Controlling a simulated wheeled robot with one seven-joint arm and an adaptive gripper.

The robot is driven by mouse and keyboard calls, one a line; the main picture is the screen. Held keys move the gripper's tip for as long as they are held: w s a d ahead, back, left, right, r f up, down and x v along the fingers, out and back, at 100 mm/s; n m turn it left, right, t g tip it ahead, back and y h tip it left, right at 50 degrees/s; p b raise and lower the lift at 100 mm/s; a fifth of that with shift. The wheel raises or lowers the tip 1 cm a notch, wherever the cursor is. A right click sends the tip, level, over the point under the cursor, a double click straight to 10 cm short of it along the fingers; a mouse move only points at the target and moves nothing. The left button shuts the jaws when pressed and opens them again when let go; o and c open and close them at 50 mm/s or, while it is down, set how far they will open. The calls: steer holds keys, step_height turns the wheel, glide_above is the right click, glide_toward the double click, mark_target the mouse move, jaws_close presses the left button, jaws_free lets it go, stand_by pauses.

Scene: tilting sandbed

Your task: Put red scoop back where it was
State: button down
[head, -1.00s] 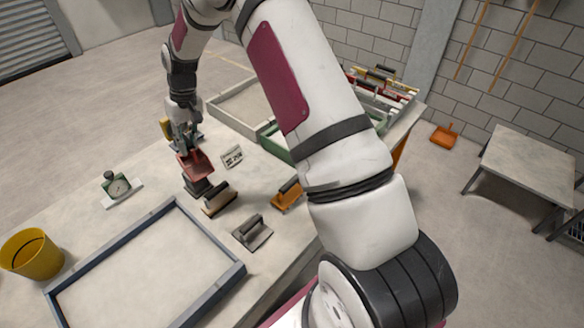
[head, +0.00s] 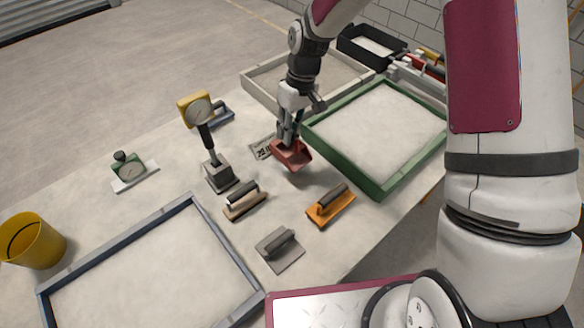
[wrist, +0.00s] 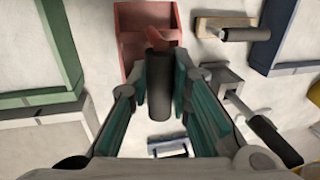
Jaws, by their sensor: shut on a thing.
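The red scoop (head: 291,154) is held above the table in the head view, near the left corner of the green-framed sandbed (head: 372,184). My gripper (head: 287,135) is shut on its dark handle. In the wrist view the scoop's red pan (wrist: 146,38) lies beyond the fingertips. Its black handle (wrist: 159,85) runs back between the fingers of my gripper (wrist: 160,95). The scoop looks clear of the table surface in the head view. The fingers hide part of the handle there.
A wood float (head: 245,203), an orange trowel (head: 331,205) and a grey trowel (head: 279,250) lie nearer. A blue-framed sandbed (head: 233,254) is front left.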

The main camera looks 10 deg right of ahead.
mark_target(289, 155)
steer(key=x, duration=0.4)
steer(key=shift+d+f+p, duration=0.2)
steer(key=shift+d+p, duration=0.1)
steer(key=shift+p, duration=0.1)
steer(key=shift+w+d+p+x, duration=0.15)
steer(key=shift+w+p+x, duration=0.05)
steer(key=shift+x, duration=1)
steer(key=shift+w+d+p+x, duration=0.15)
steer(key=shift+x, duration=1.1)
steer(key=shift+f, duration=0.2)
steer(key=c, duration=1.5)
jaws_free()
steer(key=shift+o, duration=0.2)
